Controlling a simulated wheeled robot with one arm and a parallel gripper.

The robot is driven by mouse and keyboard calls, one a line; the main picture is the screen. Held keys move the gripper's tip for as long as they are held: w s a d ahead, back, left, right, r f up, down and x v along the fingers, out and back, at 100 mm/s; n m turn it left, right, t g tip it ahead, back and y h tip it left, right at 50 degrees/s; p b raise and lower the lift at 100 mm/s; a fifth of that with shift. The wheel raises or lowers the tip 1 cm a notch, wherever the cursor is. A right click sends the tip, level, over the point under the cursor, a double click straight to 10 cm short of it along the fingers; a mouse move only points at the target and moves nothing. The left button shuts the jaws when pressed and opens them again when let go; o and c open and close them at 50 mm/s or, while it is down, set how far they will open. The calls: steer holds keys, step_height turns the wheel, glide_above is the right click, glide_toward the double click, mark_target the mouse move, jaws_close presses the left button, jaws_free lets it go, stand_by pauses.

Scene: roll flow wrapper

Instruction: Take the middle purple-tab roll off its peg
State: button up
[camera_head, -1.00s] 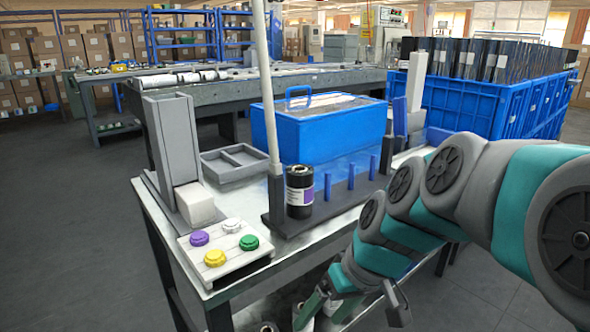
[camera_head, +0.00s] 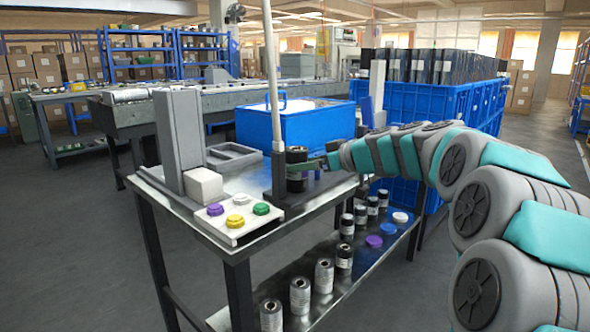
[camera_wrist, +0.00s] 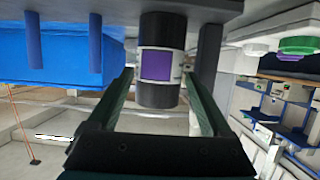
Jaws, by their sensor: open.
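A black roll with a white and purple label (camera_wrist: 156,66) stands at the near end of the dark peg rack; its dark top (camera_head: 296,154) shows in the head view. My gripper (camera_wrist: 158,84) is open, with one green finger on each side of the roll. In the wrist view, gaps seem to remain beside the roll, but contact is hard to tell. In the head view my gripper (camera_head: 305,169) covers the roll's middle. Two blue pegs (camera_wrist: 95,45) show beside it without rolls. No other purple-label roll is clear on the rack.
A grey post (camera_head: 272,80) rises close beside the roll. A blue bin (camera_head: 300,125) stands behind. A panel with coloured buttons (camera_head: 237,224) is at the front left. The lower shelf (camera_head: 375,262) holds several rolls and coloured discs.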

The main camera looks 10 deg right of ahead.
steer(key=shift+p+x, duration=0.45)
steer(key=shift+x, duration=3)
jaws_close()
